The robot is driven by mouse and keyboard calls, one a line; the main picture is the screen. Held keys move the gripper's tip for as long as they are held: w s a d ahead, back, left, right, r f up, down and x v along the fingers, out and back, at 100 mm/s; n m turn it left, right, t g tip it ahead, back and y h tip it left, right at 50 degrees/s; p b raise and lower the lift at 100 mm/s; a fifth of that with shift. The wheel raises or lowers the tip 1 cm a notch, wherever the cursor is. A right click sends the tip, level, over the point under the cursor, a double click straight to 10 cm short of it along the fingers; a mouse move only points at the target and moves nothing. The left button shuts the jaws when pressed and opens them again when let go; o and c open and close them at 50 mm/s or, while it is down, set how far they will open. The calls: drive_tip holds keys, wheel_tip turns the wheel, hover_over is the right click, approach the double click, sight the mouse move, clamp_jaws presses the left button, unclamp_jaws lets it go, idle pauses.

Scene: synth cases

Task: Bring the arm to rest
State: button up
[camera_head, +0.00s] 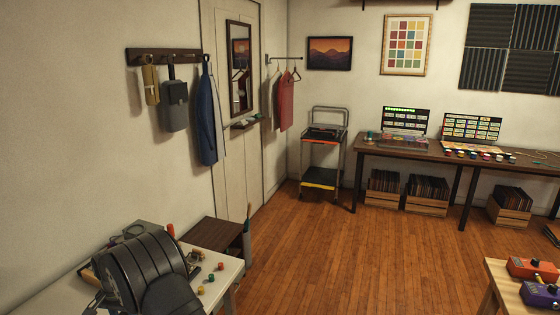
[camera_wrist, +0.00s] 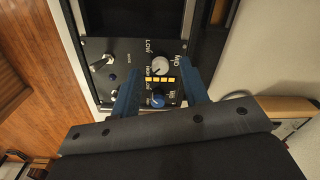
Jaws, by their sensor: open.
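My gripper (camera_wrist: 160,88) shows in the wrist view with two blue fingers spread apart. It is open, with nothing held between the fingers. Beyond the fingertips is a dark control panel (camera_wrist: 118,52) with a white knob (camera_wrist: 161,65), a blue knob (camera_wrist: 158,101), a row of yellow marks and a toggle switch (camera_wrist: 103,62). I cannot tell how far the fingertips are from the panel. In the head view, black parts of my arm fill the lower left, over a light table (camera_head: 222,272); the gripper is hidden there.
Several small coloured knobs (camera_head: 210,278) lie on the light table. A dark brown bench (camera_head: 212,232) stands behind it. A wooden table (camera_head: 492,300) with coloured boxes (camera_head: 532,268) is at the lower right. The wooden floor (camera_head: 350,255) between is clear.

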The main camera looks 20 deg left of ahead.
drive_tip(key=shift+f, duration=0.95)
drive_tip(key=shift+r+n, duration=0.2)
drive_tip(key=shift+n, duration=1.5)
drive_tip(key=n, duration=1.4)
drive_tip(key=shift+n+h, duration=0.3)
drive_tip(key=shift+n, duration=0.1)
drive_tip(key=shift+o, duration=0.5)
